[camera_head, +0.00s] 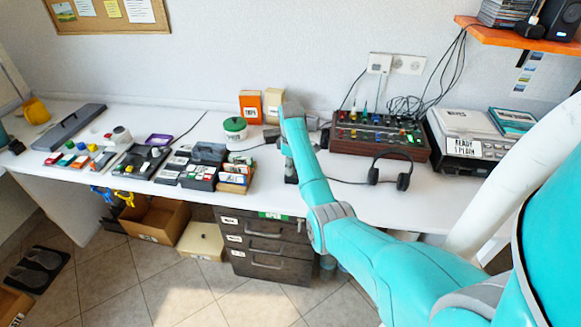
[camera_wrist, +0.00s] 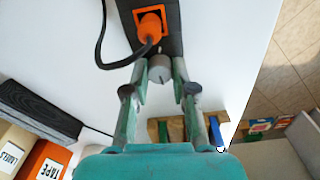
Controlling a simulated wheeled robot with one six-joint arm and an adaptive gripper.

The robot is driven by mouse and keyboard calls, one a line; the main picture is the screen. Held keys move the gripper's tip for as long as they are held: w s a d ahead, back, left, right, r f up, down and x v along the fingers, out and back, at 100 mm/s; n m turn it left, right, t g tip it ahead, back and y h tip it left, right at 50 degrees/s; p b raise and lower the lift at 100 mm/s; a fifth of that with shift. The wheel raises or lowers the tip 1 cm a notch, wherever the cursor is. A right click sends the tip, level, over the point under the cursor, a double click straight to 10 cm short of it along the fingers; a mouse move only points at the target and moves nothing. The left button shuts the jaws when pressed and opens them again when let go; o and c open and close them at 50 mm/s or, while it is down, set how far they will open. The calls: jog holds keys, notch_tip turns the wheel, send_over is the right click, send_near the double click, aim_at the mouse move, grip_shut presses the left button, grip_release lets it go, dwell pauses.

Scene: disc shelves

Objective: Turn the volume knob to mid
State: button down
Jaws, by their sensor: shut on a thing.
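The volume knob (camera_wrist: 159,69) is a small grey cylinder on a narrow dark box (camera_wrist: 172,14), which lies on the white desk. In the wrist view my gripper (camera_wrist: 160,70) has one finger on each side of the knob and is shut on it. A thin dark mark shows on the knob's face, but I cannot tell its setting for certain. An orange plug (camera_wrist: 150,27) with a black cable sits in an orange socket just beyond the knob. In the head view my arm reaches over the desk, and the knob is hidden behind my wrist.
Headphones (camera_head: 403,180) and a mixer (camera_head: 378,136) stand right of my arm. A green-lidded tub (camera_head: 235,128) and an orange box (camera_head: 250,106) are to its left. An orange TAPE box (camera_wrist: 44,160) shows at lower left in the wrist view.

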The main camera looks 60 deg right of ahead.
jog(key=m, duration=1.8)
jog(key=shift+m, duration=0.3)
dwell(0.4)
jog(key=c, duration=0.9)
grip_release()
jog(key=shift+c, duration=0.2)
